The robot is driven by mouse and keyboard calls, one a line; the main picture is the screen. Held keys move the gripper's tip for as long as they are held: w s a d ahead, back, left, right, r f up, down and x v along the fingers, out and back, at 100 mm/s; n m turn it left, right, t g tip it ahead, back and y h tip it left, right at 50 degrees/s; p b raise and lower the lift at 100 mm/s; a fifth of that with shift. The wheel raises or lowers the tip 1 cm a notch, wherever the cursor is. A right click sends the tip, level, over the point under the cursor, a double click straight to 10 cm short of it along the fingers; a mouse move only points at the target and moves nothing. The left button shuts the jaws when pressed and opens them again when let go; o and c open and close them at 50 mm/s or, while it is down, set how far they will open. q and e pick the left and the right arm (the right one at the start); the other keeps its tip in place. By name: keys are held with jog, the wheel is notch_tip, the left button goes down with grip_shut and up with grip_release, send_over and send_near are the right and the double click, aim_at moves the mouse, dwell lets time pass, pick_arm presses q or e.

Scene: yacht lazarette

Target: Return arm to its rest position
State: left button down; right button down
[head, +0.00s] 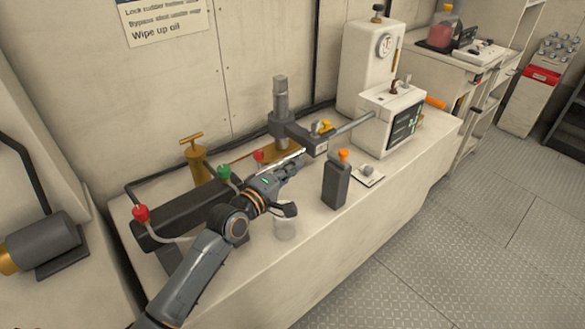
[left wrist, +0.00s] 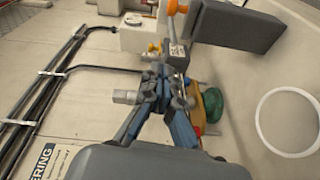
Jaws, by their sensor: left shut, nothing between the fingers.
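My left arm (head: 205,265) comes in from the lower left and reaches over the white bench. My left gripper (head: 293,168) is shut and empty above the bench, in front of the grey post fixture (head: 281,110). In the left wrist view its fingers (left wrist: 162,82) come together with nothing seen between them. My right arm and gripper are not in view.
A dark block with an orange top (head: 336,186) stands to the right. The bench's front right is clear.

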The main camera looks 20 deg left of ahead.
pick_arm(q)
jog(key=s+d+f+m+g+y, duration=0.25)
jog(key=s+f+m+g, duration=0.45)
jog(key=s+f, duration=0.65)
jog(key=s+a+f+m+g+y, duration=0.2)
jog(key=s+a+m+g, duration=0.15)
jog(key=s, duration=0.85)
jog(key=s+a+f+m+g+y, duration=0.2)
jog(key=s+a+m+g, duration=0.15)
jog(key=s, duration=0.85)
jog(key=s+d+f+x, duration=0.1)
jog(key=s+x, duration=0.1)
jog(key=x, duration=1)
jog(key=s+x, duration=0.3)
jog(key=x, duration=0.9)
jog(key=s+a+f+g, duration=0.1)
jog(key=s+a+f, duration=0.2)
jog(key=s+f, duration=1.4)
jog(key=shift+s+m, duration=0.25)
jog(key=shift+m, duration=0.05)
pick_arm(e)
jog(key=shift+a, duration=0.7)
